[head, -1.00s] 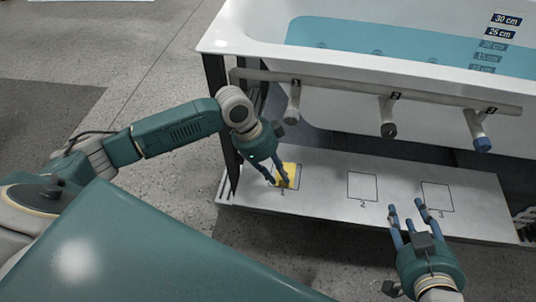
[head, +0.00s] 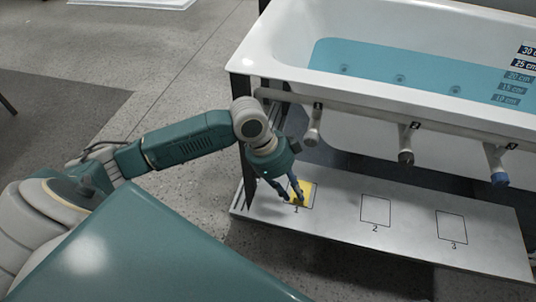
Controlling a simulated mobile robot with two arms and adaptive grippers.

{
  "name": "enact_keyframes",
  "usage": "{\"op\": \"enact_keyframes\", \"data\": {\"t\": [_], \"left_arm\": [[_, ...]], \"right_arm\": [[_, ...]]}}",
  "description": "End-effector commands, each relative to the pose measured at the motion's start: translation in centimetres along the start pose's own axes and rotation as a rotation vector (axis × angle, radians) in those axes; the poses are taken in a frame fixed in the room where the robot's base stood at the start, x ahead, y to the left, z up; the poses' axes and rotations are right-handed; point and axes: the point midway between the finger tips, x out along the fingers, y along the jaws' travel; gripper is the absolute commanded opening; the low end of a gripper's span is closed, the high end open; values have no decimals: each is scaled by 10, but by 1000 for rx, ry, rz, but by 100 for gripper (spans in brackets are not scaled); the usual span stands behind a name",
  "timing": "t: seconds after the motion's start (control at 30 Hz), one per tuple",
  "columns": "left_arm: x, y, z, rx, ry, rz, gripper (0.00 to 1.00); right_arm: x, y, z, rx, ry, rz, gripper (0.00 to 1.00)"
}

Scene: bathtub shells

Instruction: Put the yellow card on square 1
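The yellow card (head: 307,189) lies on square 1 of the pale board, seeming flat and covering most of the outline. The number 1 shows below it. My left gripper (head: 287,193) is over the card's left part, pointing down. Its blue fingers are spread apart, one at the card's left edge and one in front of the card, hiding part of it. Whether the fingertips touch the card cannot be told. My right gripper is out of view.
The board (head: 405,235) also bears empty outlined squares 2 (head: 376,210) and 3 (head: 451,227). A pipe (head: 365,119) with three hanging outlets runs above it, along the white bathtub (head: 262,50) of blue water. A dark post (head: 246,170) stands left of square 1.

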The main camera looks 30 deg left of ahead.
Motion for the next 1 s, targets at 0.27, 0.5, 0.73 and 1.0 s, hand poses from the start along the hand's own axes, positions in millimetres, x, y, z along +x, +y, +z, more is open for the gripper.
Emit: {"op": "enact_keyframes", "data": {"t": [0.27,0.5,0.73,1.0], "left_arm": [[45,88,-30,-407,121,-175,25],[20,115,43,-870,50,-387,25],[7,124,73,-987,5,-456,25],[8,123,72,-981,5,-455,25]], "right_arm": [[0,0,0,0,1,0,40],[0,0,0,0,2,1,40],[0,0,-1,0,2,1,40],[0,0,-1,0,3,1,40]]}}
